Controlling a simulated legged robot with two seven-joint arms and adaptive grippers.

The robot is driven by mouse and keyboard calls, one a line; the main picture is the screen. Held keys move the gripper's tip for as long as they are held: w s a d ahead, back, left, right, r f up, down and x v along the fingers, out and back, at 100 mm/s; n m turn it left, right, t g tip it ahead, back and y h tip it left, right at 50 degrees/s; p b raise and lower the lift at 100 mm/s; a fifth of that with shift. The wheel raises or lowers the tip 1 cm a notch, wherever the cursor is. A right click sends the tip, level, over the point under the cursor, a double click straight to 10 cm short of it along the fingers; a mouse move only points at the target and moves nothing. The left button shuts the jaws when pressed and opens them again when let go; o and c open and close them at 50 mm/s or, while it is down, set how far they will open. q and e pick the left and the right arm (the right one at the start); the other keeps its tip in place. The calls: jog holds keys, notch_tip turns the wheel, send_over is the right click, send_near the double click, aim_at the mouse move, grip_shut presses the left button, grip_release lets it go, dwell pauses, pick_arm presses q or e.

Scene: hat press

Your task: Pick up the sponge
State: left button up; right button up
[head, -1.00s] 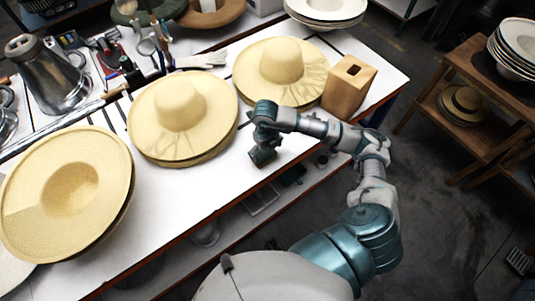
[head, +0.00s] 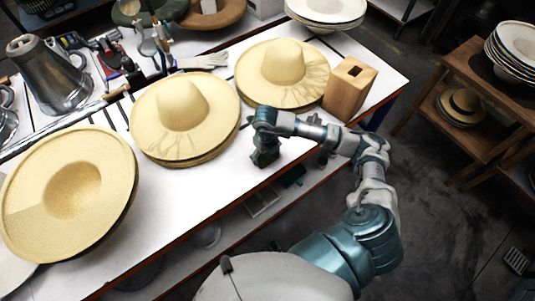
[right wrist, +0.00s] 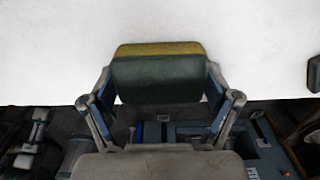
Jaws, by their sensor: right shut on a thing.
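The sponge (right wrist: 158,70) is a block with a dark green side and a yellow side, seen in the right wrist view. My right gripper (head: 264,160) is shut on it, with one finger on each of its short ends. In the head view the gripper points down at the front edge of the white table (head: 190,215), right of the middle straw hat. The sponge cannot be made out clearly there. I cannot tell whether it touches the tabletop. My left gripper is not in view.
Straw hats stand left of my gripper (head: 182,105), behind it (head: 283,62) and at far left (head: 75,190). A wooden box (head: 350,88) stands at the right end. Tools and a metal jug (head: 48,75) are at the back. The table's front strip is clear.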

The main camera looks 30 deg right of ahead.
aim_at(266, 156)
jog(key=shift+a+r, duration=0.25)
jog(key=shift+r, duration=0.3)
jog(key=r, duration=0.2)
jog(key=shift+s+r, duration=0.3)
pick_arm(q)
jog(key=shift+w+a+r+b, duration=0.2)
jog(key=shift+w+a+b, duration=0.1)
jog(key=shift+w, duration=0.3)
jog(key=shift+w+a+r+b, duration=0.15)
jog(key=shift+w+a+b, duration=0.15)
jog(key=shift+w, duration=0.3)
pick_arm(e)
jog(key=s+a+r, duration=0.1)
jog(key=s+a, duration=0.6)
jog(key=s, duration=0.6)
jog(key=shift+a+r, duration=0.2)
jog(key=shift+a, duration=0.1)
jog(key=shift+o, duration=0.4)
jog(key=shift+d, duration=0.1)
jog(key=c, duration=0.4)
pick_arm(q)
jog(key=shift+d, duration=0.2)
